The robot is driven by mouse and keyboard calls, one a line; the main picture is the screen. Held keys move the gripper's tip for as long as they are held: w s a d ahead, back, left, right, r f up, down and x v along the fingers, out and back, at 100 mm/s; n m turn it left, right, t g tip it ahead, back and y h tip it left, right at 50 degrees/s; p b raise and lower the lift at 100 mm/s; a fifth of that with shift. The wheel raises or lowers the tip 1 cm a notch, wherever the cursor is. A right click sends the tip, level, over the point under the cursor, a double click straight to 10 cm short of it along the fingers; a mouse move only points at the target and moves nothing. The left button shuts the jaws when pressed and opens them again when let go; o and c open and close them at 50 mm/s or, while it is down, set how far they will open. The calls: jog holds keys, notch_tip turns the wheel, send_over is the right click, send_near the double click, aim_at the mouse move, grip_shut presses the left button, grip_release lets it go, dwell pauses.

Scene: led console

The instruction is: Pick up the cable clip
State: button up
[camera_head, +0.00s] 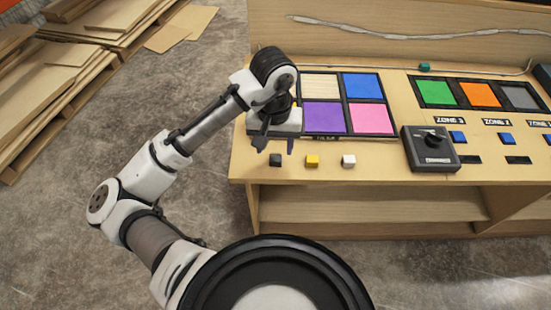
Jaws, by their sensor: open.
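A small teal-green piece (424,67), which looks like the cable clip, sits on the back of the console beside a thin pale cable. It is too small to tell whether it grips the cable. My gripper (275,145) is open and empty, pointing down over the console's front left part. Its fingers are apart, just above a small dark cube (275,160) at the front edge. The gripper is well to the left and front of the teal piece. My wrist hides part of the left panel.
The wooden console (400,185) carries a colored tile panel (345,104), a black knob box (430,148) and a three-tile zone panel (473,94). Stacked boards (100,30) lie left.

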aim_at(276, 158)
notch_tip(276, 158, down, 4)
jog(key=shift+d, duration=0.15)
jog(key=c, duration=1)
